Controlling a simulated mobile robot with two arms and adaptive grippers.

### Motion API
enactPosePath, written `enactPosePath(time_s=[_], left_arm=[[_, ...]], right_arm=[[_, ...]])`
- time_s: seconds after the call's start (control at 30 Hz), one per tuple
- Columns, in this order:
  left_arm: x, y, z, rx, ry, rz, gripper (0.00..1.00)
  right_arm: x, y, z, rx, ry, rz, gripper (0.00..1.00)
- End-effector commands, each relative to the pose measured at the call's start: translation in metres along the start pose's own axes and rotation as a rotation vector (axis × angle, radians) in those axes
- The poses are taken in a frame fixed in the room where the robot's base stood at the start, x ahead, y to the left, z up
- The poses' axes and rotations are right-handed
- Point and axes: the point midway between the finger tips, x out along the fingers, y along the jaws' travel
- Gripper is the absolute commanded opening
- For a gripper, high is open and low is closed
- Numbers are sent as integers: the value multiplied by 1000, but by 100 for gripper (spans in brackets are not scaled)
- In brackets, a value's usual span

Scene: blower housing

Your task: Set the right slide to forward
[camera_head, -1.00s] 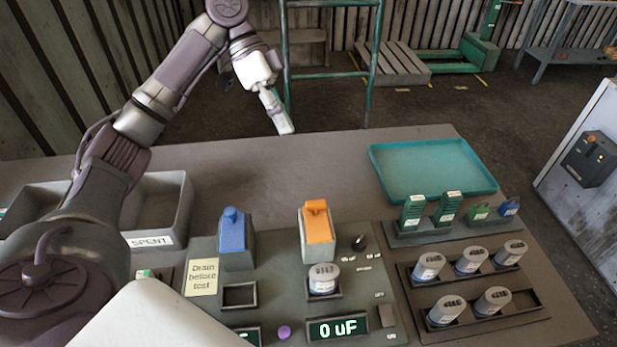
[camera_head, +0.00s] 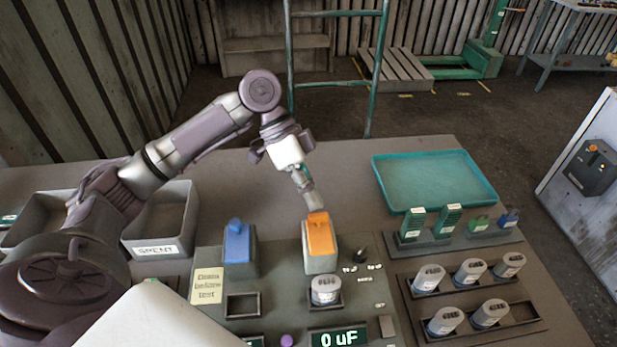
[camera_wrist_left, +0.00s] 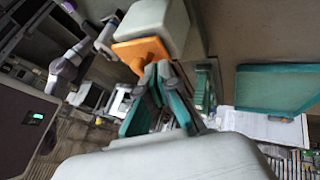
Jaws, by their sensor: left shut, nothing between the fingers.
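The right slide is an orange cover (camera_head: 320,238) on top of a grey block on the panel. Its far end is partly hidden by my left gripper (camera_head: 315,204), which comes down from behind it. The left gripper's fingers are shut with nothing between them, and their tips are at or very near the far end of the slide. I cannot tell if they touch. In the left wrist view the orange slide (camera_wrist_left: 140,50) lies just beyond the closed fingertips (camera_wrist_left: 157,72). My right gripper is not in view.
A blue slide (camera_head: 237,242) on a similar block stands to the left. A capacitor (camera_head: 325,290) sits in front of the orange block, near the "0 uF" display (camera_head: 339,338). A small black lever (camera_head: 361,254) is just right. Behind, the table is clear beside the teal tray (camera_head: 435,180).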

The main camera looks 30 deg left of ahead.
Motion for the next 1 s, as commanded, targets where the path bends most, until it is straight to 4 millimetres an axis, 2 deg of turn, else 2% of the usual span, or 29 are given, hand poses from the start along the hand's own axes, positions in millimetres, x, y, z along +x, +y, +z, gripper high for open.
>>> enactPosePath(time_s=[0.37, 0.47, 0.6, 0.7, 1.0], left_arm=[[1, 2, 0, -1, 0, 1, 0], [3, 12, -1, 1, -2, 2, 0], [14, 39, -2, 1, -5, 5, 0], [23, 51, -1, 0, -4, 3, 0], [31, 58, 0, 0, -1, 4, 0]], right_arm=[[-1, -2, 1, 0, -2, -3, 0], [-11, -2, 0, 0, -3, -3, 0], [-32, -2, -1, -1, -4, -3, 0], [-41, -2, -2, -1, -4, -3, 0], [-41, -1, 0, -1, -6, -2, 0]])
